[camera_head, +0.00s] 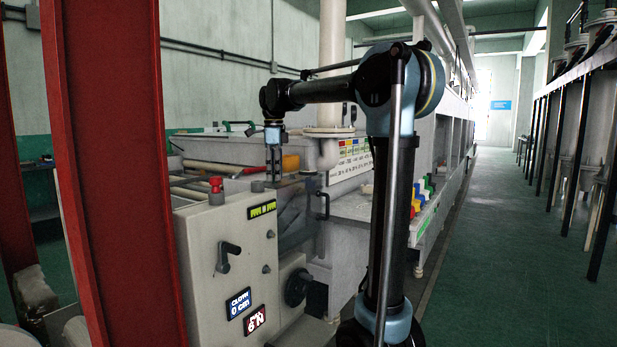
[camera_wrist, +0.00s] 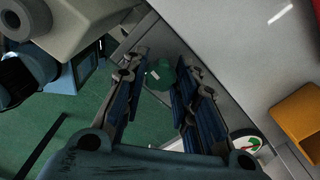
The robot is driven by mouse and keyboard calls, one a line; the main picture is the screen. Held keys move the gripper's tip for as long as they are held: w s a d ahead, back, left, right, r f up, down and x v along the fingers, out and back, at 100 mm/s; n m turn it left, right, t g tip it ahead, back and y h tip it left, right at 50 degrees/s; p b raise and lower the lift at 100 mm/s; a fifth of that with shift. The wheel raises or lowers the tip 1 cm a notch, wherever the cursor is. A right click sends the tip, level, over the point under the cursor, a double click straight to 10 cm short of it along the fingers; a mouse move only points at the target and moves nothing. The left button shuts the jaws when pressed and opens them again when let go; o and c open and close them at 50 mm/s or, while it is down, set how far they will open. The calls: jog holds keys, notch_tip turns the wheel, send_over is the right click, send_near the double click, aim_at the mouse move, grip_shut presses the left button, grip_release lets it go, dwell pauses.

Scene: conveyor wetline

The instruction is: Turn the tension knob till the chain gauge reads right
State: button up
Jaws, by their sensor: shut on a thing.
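In the wrist view a dark green rounded knob (camera_wrist: 160,74), which I take for the tension knob, sits between the tips of my gripper's two blue-padded fingers (camera_wrist: 160,88). My gripper is shut on it. A small round gauge (camera_wrist: 246,143) with a white face and green and red marks shows at the lower right, partly hidden by my gripper; its reading cannot be made out. In the head view my gripper (camera_head: 273,178) points down beside the machine's far upper edge, behind the control box. The knob and gauge cannot be made out there.
The grey control box (camera_head: 205,255) carries a red button (camera_head: 215,184), a black lever (camera_head: 227,256) and lit displays (camera_head: 240,303). A red post (camera_head: 105,150) stands close on the left. The green aisle floor (camera_head: 510,250) is clear.

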jog(key=o, duration=0.7)
jog(key=shift+r, duration=3)
